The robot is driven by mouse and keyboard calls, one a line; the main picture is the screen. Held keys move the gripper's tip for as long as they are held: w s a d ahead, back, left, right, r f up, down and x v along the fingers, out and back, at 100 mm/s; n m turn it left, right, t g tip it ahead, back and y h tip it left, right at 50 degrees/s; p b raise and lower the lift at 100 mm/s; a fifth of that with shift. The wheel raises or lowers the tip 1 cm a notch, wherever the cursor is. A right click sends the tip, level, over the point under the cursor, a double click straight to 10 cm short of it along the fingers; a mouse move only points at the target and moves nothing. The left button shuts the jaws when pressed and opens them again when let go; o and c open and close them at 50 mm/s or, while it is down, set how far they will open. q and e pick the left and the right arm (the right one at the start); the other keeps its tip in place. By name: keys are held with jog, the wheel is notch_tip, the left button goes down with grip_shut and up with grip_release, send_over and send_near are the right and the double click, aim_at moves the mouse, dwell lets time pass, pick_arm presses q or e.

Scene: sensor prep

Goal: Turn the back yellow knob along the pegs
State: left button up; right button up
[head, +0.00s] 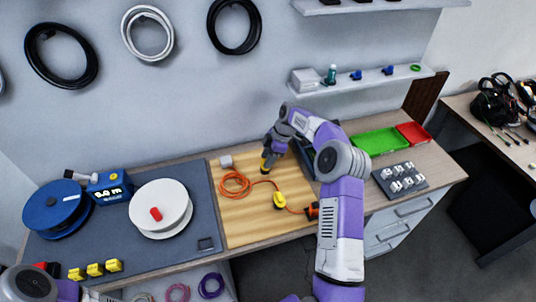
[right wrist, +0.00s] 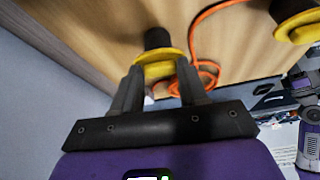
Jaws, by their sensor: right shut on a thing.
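The back yellow knob (right wrist: 158,62) is a round yellow disc with a black cylinder on it, on the wooden board (head: 241,207). My right gripper (right wrist: 160,78) is shut on this knob, with a finger on either side. In the head view the right gripper (head: 267,160) reaches down at the board's back edge and mostly hides the knob. A second yellow knob (head: 279,200) stands nearer the front, and shows at the top right of the wrist view (right wrist: 297,22). The pegs cannot be made out. My left arm shows only at the bottom left; its gripper is out of view.
An orange cable (head: 236,186) lies coiled on the board and runs to an orange-black connector (head: 312,211). Left are a white spool (head: 161,204), a blue spool (head: 54,207) and a blue meter (head: 110,187). A green tray (head: 380,141) stands right.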

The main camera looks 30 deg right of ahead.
jog(key=shift+w+n+p, duration=0.1)
jog(key=shift+n+p, duration=0.25)
jog(key=shift+n, duration=0.25)
jog(key=shift+n+g, duration=0.3)
jog(key=o, duration=1.1)
jog(key=shift+c, duration=0.2)
jog(key=p+v, duration=0.1)
jog(key=v, duration=0.6)
jog(key=shift+d+r, duration=0.2)
jog(key=shift+r, duration=0.05)
